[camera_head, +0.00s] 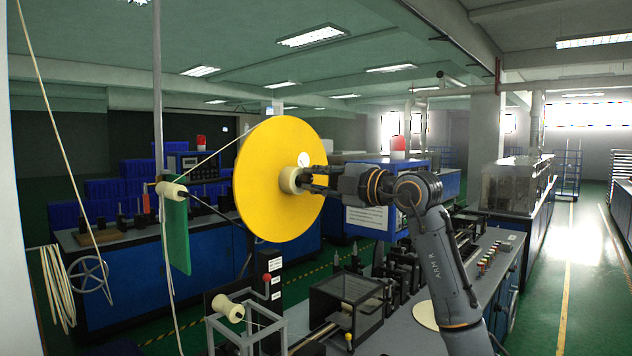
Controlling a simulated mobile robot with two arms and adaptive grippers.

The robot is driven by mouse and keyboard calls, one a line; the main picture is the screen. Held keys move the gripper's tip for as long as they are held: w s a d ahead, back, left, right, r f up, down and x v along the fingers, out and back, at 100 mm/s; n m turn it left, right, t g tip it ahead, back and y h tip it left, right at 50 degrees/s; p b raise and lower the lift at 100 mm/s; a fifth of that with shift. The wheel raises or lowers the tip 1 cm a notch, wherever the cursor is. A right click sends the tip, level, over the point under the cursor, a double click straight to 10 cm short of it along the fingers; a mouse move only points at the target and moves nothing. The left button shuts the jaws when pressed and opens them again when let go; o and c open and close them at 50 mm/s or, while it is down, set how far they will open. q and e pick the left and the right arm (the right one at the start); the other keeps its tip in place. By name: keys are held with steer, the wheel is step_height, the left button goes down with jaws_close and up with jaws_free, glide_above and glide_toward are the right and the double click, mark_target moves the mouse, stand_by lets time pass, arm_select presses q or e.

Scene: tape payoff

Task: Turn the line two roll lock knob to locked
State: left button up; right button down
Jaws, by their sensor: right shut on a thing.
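A large yellow roll disc (262,195) stands upright in the middle of the view. A cream hub (291,180) sticks out at its centre, on the side facing my right arm. My right gripper (309,181) comes in from the right, its fingers level and reaching to the hub. It is shut on the lock knob at the roll's centre; the fingers hide most of the knob, so I cannot tell which way it is turned. A small white round mark (304,159) shows just above the fingers. My left gripper is not in view.
A green plate (178,238) and a cream spool (171,191) stand left of the roll. Below are a smaller spool in a metal frame (231,309) and a dark open box (346,300). A bench with coloured buttons (484,257) is at right.

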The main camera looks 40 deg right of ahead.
steer(key=shift+m, duration=0.4)
steer(key=c, duration=1.2)
jaws_free()
steer(key=shift+s, duration=0.1)
steer(key=s, duration=0.8)
steer(key=s+d, duration=0.1)
steer(key=s, duration=0.3)
steer(key=shift+f, duration=0.15)
steer(key=shift+w, duration=0.1)
